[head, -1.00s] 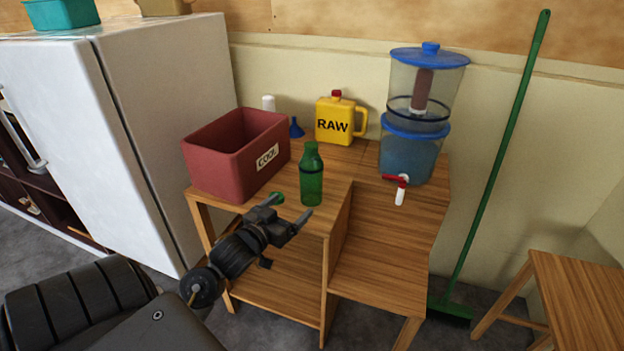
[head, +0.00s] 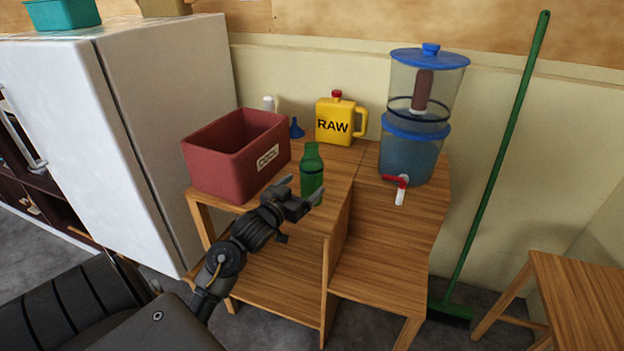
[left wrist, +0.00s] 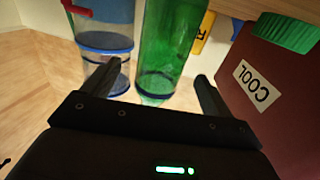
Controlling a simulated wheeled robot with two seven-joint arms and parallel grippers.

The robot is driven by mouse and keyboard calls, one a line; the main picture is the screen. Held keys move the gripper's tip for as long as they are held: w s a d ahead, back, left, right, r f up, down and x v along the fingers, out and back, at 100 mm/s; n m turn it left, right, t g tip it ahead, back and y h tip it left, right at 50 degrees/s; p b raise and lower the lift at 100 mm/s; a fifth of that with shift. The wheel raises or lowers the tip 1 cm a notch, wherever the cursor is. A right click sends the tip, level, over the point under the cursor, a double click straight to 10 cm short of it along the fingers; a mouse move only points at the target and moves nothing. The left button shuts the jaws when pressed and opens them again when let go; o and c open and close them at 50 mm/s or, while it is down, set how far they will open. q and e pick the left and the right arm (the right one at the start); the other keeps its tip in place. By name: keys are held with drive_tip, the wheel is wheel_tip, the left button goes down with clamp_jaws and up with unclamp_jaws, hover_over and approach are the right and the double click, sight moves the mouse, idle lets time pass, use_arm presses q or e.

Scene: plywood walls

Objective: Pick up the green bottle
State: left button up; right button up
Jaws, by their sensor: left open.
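The green bottle (head: 312,165) stands upright on the wooden table, to the right of the red COOL box. My left gripper (head: 305,190) is open at the near side of the bottle, its fingers pointing toward it. In the left wrist view the bottle (left wrist: 170,45) shows in the gap between the two spread fingers (left wrist: 157,75). The fingers are not closed on it, and I cannot tell how deep it sits between them. My right gripper is not in view.
The red box (head: 230,165) stands close on the left. Behind are a yellow RAW jug (head: 335,122), a blue funnel (head: 296,129) and a water dispenser (head: 410,155) at right. A broom (head: 497,160) leans against the wall.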

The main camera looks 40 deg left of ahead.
sight(305, 184)
use_arm(q)
drive_tip(key=w, duration=0.4)
drive_tip(key=shift+a+f, duration=0.1)
drive_tip(key=shift+a, duration=0.2)
drive_tip(key=c, duration=1.1)
